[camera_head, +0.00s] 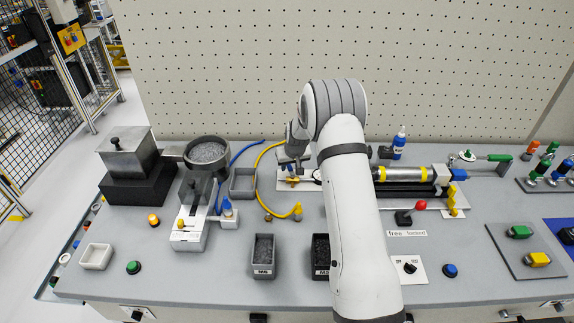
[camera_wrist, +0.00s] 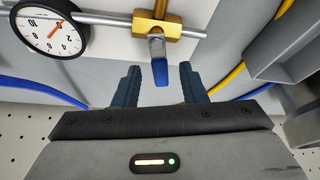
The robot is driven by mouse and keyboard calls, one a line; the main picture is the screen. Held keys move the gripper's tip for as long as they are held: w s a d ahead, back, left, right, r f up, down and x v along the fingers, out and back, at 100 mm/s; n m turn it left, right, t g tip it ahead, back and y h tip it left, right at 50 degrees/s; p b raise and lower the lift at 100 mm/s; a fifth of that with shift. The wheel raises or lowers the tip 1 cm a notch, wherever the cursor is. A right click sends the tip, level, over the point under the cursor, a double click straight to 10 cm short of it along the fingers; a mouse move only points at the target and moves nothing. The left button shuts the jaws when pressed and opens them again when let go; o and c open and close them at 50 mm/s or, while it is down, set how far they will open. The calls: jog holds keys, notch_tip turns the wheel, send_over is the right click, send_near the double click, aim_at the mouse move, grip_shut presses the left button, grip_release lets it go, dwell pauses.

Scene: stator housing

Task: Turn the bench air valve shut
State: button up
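The air valve has a brass body (camera_wrist: 158,27) on a metal pipe (camera_wrist: 105,19) in the wrist view. Its lever (camera_wrist: 159,71) has a blue grip and points down the picture, crosswise to the pipe in this view. My gripper (camera_wrist: 158,82) is open, with one dark blue finger on each side of the lever's end. Gaps show between the lever and both fingers, and I see no contact. In the head view my gripper (camera_head: 290,163) is low over the valve's pale plate (camera_head: 284,186). My arm and gripper hide much of the valve there.
A round pressure gauge (camera_wrist: 48,27) sits beside the valve. A yellow hose (camera_head: 258,178) and a blue hose (camera_head: 234,158) lie to the left, near a grey bin (camera_head: 243,183). A cylinder fixture (camera_head: 400,174) stands to the right. A pegboard wall (camera_head: 230,70) closes the back.

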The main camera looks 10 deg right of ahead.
jog(key=shift+c, duration=0.4)
grip_shut()
